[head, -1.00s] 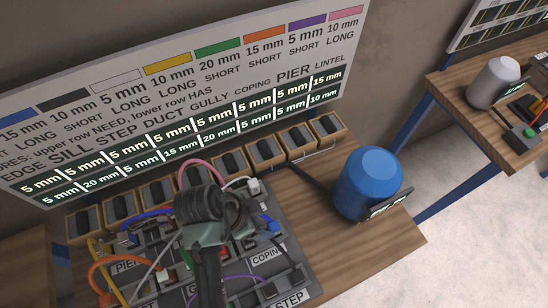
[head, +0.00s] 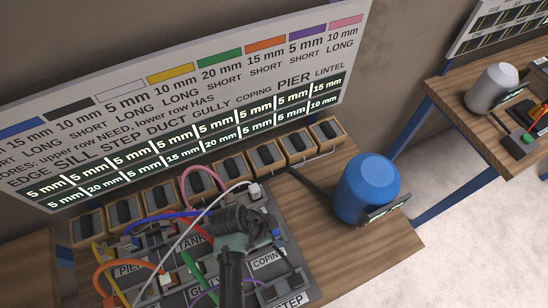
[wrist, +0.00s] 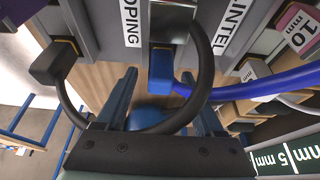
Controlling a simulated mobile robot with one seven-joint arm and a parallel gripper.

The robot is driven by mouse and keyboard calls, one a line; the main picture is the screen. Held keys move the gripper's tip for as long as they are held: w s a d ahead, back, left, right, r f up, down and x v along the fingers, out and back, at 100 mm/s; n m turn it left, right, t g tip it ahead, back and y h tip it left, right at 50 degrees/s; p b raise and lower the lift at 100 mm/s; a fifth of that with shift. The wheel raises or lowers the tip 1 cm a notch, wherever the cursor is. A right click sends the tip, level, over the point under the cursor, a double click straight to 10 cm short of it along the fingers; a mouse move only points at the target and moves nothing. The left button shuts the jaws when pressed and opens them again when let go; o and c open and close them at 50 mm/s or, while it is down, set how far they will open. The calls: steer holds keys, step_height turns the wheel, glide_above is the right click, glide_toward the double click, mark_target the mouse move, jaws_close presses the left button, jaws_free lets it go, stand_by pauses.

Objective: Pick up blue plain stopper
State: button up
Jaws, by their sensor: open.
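In the wrist view a small blue block (wrist: 161,72), which looks like the blue plain stopper, stands at a grey block between the COPING and LINTEL labels. My open gripper (wrist: 160,88) has its two fingers on either side of the blue block, with nothing visibly clamped. A blue cable (wrist: 250,88) reaches close to the block; I cannot tell whether they join. In the head view my gripper (head: 240,222) is over the right part of the grey board (head: 293,250), its fingertips hidden. A bit of blue (head: 276,232) shows just right of it.
A black cable (wrist: 207,60) loops across my fingers in the wrist view. Coloured cables cross the board, including a pink one (head: 186,178). Small wooden bins (head: 300,143) line the back. A blue canister (head: 366,188) stands to the right on the table.

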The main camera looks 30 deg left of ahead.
jaws_close()
steer(key=shift+r, duration=0.1)
stand_by(0.4)
